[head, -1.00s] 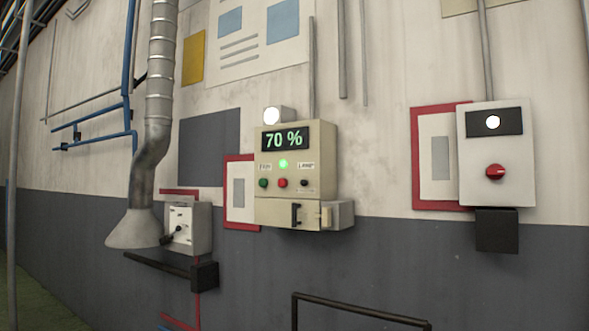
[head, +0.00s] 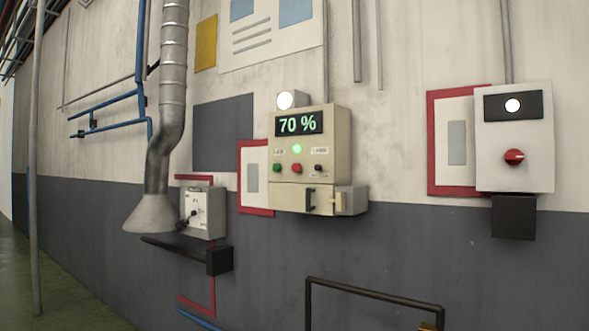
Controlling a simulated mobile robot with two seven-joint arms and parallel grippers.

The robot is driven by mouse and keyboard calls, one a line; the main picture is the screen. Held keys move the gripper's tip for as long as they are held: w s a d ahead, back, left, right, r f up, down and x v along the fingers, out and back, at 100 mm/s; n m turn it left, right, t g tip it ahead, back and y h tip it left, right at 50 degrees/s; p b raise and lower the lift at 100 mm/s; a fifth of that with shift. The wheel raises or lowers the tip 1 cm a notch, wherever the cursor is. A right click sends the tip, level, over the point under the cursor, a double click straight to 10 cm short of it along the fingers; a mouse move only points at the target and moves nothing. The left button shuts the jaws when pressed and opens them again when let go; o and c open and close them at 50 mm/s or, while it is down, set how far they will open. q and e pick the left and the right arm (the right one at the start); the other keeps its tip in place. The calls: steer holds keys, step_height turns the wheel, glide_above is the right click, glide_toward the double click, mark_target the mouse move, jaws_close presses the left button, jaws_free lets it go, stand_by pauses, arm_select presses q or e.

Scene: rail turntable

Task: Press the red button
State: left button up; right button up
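The red button (head: 296,168) is on the front of a beige control box (head: 343,150) on the wall, near the middle of the head view. A green button (head: 277,170) is to its left and a small black knob (head: 318,168) to its right. Above them a green lamp (head: 296,149) is lit and a display (head: 299,123) reads 70 %. Neither of my grippers is in the head view.
A grey box with a red rotary knob (head: 514,156) hangs at the right. A small lever box (head: 205,212) and a duct with a flared hood (head: 153,214) are at the left. A dark rail (head: 374,291) stands at the lower front.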

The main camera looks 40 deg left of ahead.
arm_select(q)
jaws_close()
stand_by(1.5)
